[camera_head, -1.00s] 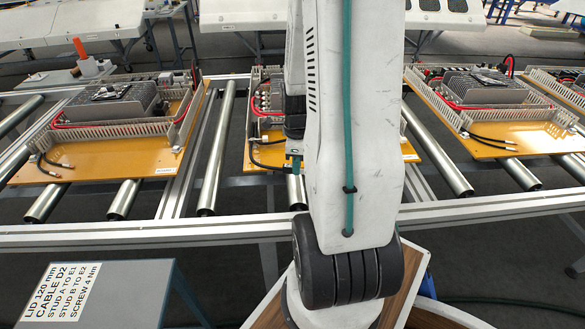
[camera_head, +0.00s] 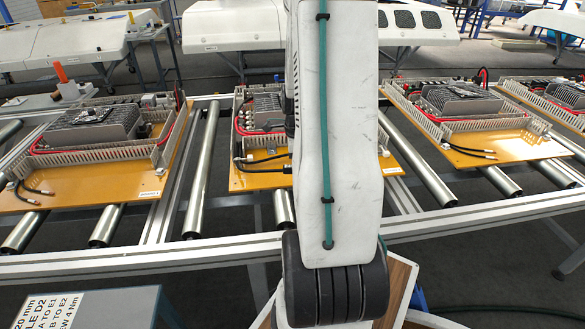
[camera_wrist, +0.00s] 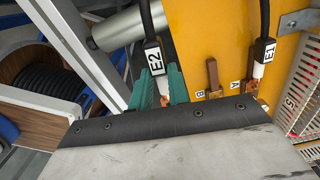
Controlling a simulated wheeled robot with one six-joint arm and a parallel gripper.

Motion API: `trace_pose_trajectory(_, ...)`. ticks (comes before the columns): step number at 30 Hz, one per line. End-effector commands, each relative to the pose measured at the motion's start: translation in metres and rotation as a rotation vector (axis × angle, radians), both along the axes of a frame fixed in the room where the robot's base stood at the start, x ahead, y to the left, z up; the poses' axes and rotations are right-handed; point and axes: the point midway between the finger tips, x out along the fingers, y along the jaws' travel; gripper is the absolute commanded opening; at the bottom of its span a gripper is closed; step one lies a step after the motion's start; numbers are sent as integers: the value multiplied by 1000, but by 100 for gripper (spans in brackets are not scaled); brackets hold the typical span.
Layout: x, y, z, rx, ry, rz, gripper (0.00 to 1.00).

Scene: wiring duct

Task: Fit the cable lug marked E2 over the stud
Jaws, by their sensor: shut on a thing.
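In the wrist view, my gripper's teal fingers (camera_wrist: 160,88) are shut on the cable end marked E2 (camera_wrist: 153,60). Its black cable runs up out of the picture, and its copper lug (camera_wrist: 165,101) shows low between the fingers, partly cut off by my wrist. To the right, a flat copper-coloured piece (camera_wrist: 212,76) stands near the mark B on the orange board (camera_wrist: 200,35). The E2 lug is apart from it. I cannot make out a stud's threaded tip. In the head view, my arm hides the gripper and lug.
The cable marked E1 (camera_wrist: 266,52) hangs further right, its copper lug beside the mark A. A light slotted duct wall (camera_wrist: 303,90) stands at the right edge. In the head view, similar boards (camera_head: 490,150) lie along the roller conveyor. An instruction card (camera_head: 50,312) is at lower left.

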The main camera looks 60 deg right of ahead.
Motion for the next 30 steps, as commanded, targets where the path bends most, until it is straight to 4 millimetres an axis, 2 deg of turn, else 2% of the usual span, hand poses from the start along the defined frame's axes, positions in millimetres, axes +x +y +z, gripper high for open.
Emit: trace_pose_trajectory(30,1,-81,15,-2,-1,89,0)
